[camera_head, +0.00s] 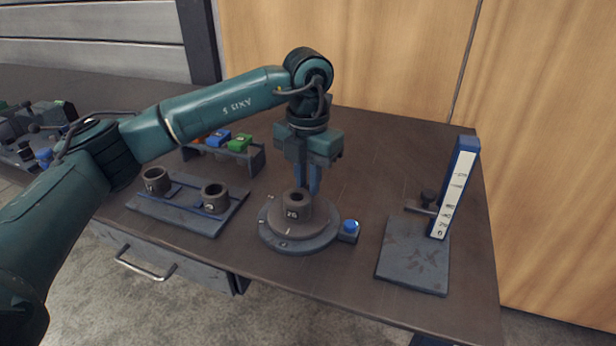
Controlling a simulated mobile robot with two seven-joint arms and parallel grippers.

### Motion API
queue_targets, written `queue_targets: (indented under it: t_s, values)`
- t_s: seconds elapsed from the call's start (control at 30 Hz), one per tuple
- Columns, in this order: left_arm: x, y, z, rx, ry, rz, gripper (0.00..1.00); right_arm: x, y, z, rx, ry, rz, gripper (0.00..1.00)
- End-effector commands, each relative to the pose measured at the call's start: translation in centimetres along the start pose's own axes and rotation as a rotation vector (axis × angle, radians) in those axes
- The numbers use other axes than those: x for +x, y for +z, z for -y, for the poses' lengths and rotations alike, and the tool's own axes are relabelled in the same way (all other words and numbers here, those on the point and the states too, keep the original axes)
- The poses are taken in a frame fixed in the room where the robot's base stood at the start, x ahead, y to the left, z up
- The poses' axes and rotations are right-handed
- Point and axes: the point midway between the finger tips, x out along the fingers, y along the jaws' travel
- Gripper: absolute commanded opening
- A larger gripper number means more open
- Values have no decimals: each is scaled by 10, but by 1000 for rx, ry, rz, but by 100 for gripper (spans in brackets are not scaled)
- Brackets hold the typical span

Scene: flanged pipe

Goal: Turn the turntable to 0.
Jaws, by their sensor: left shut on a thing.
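The turntable (300,238) is a round grey disc on the middle of the bench, with small marks around its rim that are too small to read surely. A dark pipe piece (297,205) with a label that looks like "26" stands upright at its centre. My left gripper (308,188) comes down from above at the back of this piece. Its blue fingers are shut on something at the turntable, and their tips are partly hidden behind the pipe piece. A blue button (349,227) on a small base sits at the turntable's right side. My right gripper is not in view.
A plate (190,217) with two dark rings stands to the left. Behind it is a rack (245,157) with blue and green blocks. To the right, a base plate (412,262) carries an upright blue and white scale (455,190). Bare bench lies between turntable and scale.

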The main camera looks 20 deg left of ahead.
Motion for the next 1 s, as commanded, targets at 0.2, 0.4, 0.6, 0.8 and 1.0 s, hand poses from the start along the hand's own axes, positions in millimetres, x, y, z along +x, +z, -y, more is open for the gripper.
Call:
queue_targets:
  t_s: [0.2, 0.4, 0.6, 0.8, 1.0]
  values:
    - [-1, 0, -1, -3, 2, 3, 26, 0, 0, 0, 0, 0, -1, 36]
    - [-1, 0, -1, -2, 1, 1, 38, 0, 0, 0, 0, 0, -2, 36]
    - [-2, 0, -1, -1, 1, 1, 38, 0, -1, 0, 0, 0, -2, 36]
    - [-26, 1, 0, 0, 1, 4, 38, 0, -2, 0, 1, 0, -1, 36]
    - [-72, 1, 0, -1, 2, 6, 38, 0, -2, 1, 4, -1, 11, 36]
